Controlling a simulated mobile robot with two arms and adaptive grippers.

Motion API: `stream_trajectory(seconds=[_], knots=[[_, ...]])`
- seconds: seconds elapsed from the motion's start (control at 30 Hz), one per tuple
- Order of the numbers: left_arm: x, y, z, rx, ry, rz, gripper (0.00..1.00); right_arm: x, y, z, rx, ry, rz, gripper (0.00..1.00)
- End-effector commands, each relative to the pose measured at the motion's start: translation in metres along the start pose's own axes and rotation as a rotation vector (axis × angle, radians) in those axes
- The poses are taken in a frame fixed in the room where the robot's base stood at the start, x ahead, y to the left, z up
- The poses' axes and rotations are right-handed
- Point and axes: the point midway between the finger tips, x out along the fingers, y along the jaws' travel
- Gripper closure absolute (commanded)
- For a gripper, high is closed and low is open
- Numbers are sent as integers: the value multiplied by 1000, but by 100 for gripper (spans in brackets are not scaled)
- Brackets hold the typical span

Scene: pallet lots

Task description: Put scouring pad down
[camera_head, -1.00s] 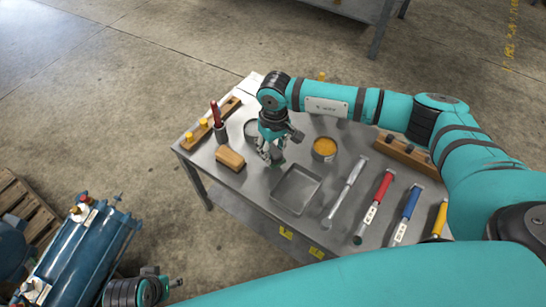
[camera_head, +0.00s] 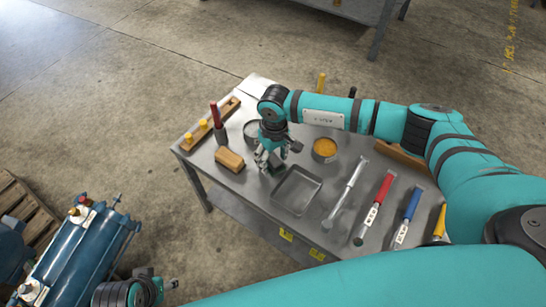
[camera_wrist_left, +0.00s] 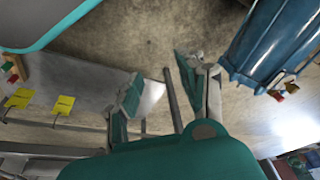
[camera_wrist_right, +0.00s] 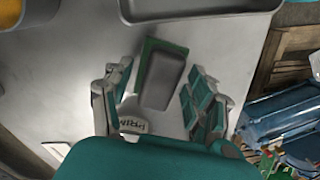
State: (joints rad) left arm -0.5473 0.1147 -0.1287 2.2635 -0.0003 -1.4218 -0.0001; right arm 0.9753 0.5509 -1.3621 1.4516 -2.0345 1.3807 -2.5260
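The scouring pad (camera_wrist_right: 148,60), green with a grey block on it, lies on the metal table (camera_wrist_right: 85,60) in the right wrist view. In the head view it is a small dark shape (camera_head: 277,169) left of the shallow tray. My right gripper (camera_head: 268,160) is low over the table there. In the right wrist view its fingers stand apart on either side of the pad, with visible gaps. My left gripper (camera_wrist_left: 165,95) is open and empty; it hangs off the table at lower left in the head view (camera_head: 168,284).
The tray (camera_head: 298,208) is right of the pad. A wooden block (camera_head: 230,159) is close on the left, a round orange-filled dish (camera_head: 325,148) behind. Several tools with coloured handles, such as a red one (camera_head: 379,193), lie to the right. A blue tank (camera_head: 85,250) stands at lower left.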

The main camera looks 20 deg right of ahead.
Motion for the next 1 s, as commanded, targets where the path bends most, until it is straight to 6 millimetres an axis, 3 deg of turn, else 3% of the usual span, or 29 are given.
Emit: stream_trajectory(seconds=[0.27, 0.33, 0.7, 1.0], knots=[[-1, 0, -1, 0, 3, 0, 60, -2, 0, 0, 0, 0, 0, 42], [9, 0, 1, 2, -5, 1, 60, -7, 0, -1, 0, 2, 0, 42], [43, 2, 10, 5, -25, 4, 60, -85, 1, -1, 0, 3, 2, 42], [56, 3, 14, 5, -30, 6, 60, -120, 0, 0, 0, 0, 1, 42]])
